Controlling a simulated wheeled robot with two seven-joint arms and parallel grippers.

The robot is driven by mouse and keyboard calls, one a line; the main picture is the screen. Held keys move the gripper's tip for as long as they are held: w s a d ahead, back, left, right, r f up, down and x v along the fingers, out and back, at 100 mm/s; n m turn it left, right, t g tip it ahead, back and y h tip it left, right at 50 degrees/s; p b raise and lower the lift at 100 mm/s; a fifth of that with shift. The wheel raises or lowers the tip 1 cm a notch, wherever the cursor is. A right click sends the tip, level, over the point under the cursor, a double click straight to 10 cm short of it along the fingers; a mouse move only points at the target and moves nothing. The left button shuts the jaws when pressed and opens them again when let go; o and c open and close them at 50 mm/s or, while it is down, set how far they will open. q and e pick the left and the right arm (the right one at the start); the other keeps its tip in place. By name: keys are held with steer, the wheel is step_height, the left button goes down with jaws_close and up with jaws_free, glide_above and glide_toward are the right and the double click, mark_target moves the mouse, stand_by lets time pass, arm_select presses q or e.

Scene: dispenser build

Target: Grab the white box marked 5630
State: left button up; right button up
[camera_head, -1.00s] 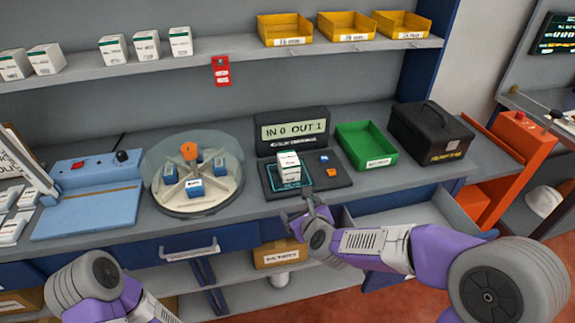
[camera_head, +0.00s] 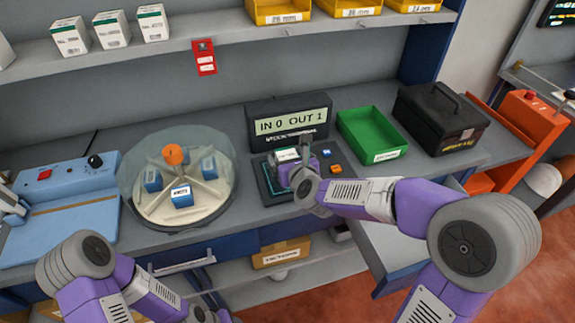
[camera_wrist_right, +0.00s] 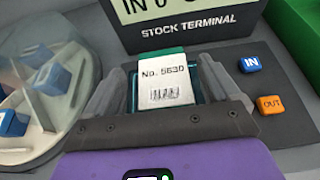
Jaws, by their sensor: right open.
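The white box marked No. 5630 (camera_wrist_right: 162,80) stands on the stock terminal's pad, its label and barcode facing the right wrist camera. In the head view the box (camera_head: 287,155) shows only its upper part, as my right gripper covers the rest. My right gripper (camera_wrist_right: 160,92) is open, with one finger on each side of the box; I cannot tell whether either finger touches it. In the head view my right gripper (camera_head: 292,172) is over the pad. My left arm is at the lower left of the head view, and its fingers are not visible.
The stock terminal (camera_head: 289,122) reads IN 0 OUT 1, with blue IN and orange OUT buttons right of the pad. A domed carousel (camera_head: 180,180) stands left, a green tray (camera_head: 372,135) and black case (camera_head: 440,118) right. An open drawer (camera_head: 385,250) is below.

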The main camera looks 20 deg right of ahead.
mark_target(286, 152)
steer(key=x, duration=0.3)
steer(key=shift+w+d+f, duration=0.1)
steer(key=shift+w+f, duration=0.1)
steer(key=shift+f, duration=0.05)
steer(key=c, duration=1.2)
steer(key=shift+r, duration=0.15)
steer(key=shift+c, duration=0.5)
